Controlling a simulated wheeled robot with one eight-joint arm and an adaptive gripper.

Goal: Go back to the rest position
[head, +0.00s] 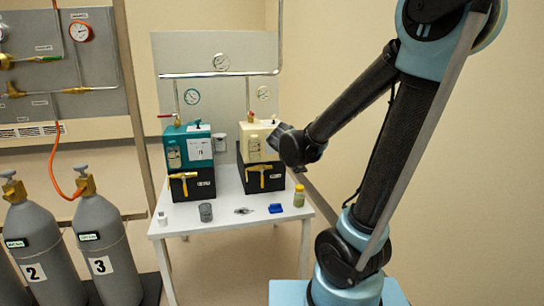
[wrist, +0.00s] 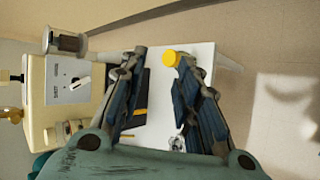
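My gripper (wrist: 160,100) shows in the wrist view with its two fingers spread apart and nothing between them. In the head view my gripper (head: 284,140) is at the end of my bent arm, in front of the cream unit (head: 258,142) at the right of the white table (head: 230,215). It is above the tabletop and hides part of that unit. I cannot tell from the head view whether it touches the unit.
A teal unit (head: 188,148) stands left of the cream one. A grey cup (head: 206,212), a blue item (head: 276,208) and a yellow-capped jar (head: 299,196) sit along the table's front edge. Gas cylinders (head: 105,250) stand at left. The floor before the table looks clear.

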